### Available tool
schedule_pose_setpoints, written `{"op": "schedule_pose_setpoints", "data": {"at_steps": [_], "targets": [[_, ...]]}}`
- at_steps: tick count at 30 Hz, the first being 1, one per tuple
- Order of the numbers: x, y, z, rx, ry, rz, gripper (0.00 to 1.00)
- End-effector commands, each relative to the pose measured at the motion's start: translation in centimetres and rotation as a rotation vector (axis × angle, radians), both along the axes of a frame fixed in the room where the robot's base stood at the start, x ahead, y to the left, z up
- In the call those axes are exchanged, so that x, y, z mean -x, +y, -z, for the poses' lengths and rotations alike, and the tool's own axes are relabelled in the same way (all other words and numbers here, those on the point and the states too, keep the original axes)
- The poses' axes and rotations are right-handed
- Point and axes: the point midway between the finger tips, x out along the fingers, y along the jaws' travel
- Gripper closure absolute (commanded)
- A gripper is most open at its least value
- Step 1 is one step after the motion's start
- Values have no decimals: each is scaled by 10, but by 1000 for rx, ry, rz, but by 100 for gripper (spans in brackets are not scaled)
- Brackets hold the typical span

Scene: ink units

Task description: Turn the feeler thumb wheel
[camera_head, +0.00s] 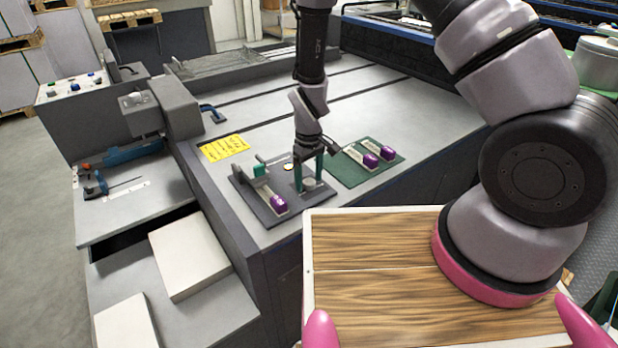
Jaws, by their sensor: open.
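My gripper (309,183) points down over a dark grey plate (268,217) on the machine bed, with its two teal fingers apart. A small pale round piece (311,185), which looks like the thumb wheel, sits on the plate between or just behind the fingertips. I cannot tell whether the fingers touch it. The same plate bears a purple-ended lever (279,203) and a green block (259,169) to the left of my gripper. The fingers hide part of the plate.
A dark green plate (343,176) with two purple-ended levers (370,160) (387,153) lies close to the right. A yellow label (224,148) lies to the left. My wooden deck fills the front. The bed behind is mostly clear.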

Motion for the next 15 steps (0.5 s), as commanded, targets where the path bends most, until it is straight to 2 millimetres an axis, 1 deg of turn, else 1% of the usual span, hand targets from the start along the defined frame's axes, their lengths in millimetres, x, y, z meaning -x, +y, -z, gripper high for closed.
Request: {"op": "schedule_pose_setpoints", "data": {"at_steps": [6, 8, 9, 11, 12, 13, 15], "targets": [[0, 0, 0, 0, 0, 0, 22], [0, 0, 0, 0, 0, 0, 45], [0, 0, 0, 0, 0, 0, 60], [0, 0, 0, 0, 0, 0, 83], [0, 0, 0, 0, 0, 0, 98], [0, 0, 0, 0, 0, 0, 100], [0, 0, 0, 0, 0, 4, 100]]}}
